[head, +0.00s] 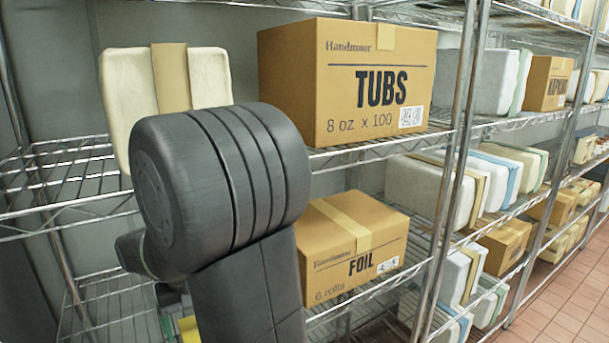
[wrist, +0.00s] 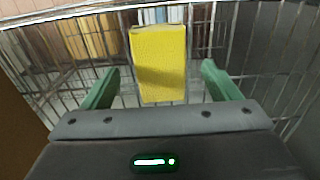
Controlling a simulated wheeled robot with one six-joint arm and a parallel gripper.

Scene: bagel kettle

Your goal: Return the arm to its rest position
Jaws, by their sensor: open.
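My gripper (wrist: 160,70) shows in the wrist view with its two green fingers spread wide apart. A yellow block (wrist: 158,62) with a rough surface stands upright ahead of the fingers, centred between them, on a wire shelf. Clear gaps show on both sides of it, and neither finger touches it. In the head view my dark arm fills the lower left middle and hides most of the gripper's area. A small piece of yellow (head: 188,328) shows low beside the arm.
A TUBS carton (head: 345,85) stands on the upper wire shelf, right of my arm. A FOIL carton (head: 350,250) sits on the shelf below, close to the arm. A cream bundle with a tan band (head: 125,85) stands behind the arm. Tiled floor (head: 575,310) is open at the lower right.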

